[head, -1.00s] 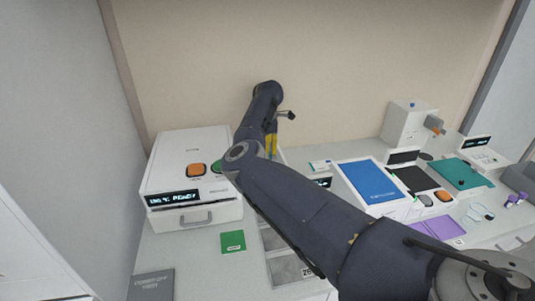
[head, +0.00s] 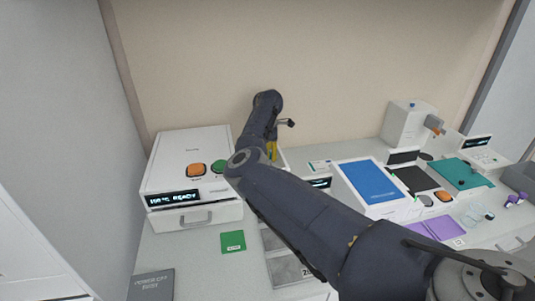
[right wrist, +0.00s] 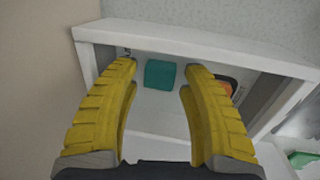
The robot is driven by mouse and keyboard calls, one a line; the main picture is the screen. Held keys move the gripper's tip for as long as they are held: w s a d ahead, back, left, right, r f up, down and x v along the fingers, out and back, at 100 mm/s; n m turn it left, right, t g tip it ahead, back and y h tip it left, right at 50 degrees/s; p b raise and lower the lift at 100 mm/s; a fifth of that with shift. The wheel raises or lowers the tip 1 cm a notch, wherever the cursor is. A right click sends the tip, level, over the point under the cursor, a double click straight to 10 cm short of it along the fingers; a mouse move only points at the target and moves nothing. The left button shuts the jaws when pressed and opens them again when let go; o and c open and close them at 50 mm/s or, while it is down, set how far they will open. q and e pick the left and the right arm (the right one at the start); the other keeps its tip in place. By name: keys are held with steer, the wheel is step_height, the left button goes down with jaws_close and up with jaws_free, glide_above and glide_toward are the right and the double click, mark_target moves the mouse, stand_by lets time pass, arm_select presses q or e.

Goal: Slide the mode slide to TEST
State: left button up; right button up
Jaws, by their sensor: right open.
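My right gripper shows in the right wrist view (right wrist: 160,72) with its two yellow fingers spread and nothing between the pads. In the head view its yellow part (head: 272,150) is mostly hidden behind my arm. A teal block (right wrist: 160,75) lies ahead, in line with the gap between the fingertips, on a white panel with a raised rim (right wrist: 180,38). I cannot tell whether this block is the mode slide, and no TEST marking is legible. I cannot tell whether the fingertips touch the panel. My left gripper is not in view.
An orange part (right wrist: 229,84) sits right of the right finger, partly hidden. A white device with a lit display (head: 173,198) stands left of my arm. A green pad (head: 232,241) lies in front of it. A blue-topped unit (head: 371,182) stands to the right.

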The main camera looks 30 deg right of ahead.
steer(key=shift+o, duration=0.3)
steer(key=c, duration=0.8)
steer(key=shift+w+a+f, duration=0.1)
steer(key=shift+a, duration=0.2)
steer(key=shift+o, duration=0.2)
steer(key=shift+w+a+f, duration=0.1)
steer(key=shift+w+a, duration=0.15)
steer(key=shift+a, duration=0.5)
steer(key=shift+w+a+r, duration=0.1)
steer(key=shift+w+a, duration=0.1)
steer(key=shift+a, duration=0.5)
steer(key=shift+w+a+f, duration=0.1)
steer(key=shift+w+a, duration=0.15)
steer(key=shift+a, duration=0.5)
steer(key=o, duration=0.7)
steer(key=shift+w+r, duration=0.1)
steer(key=shift+r, duration=0.1)
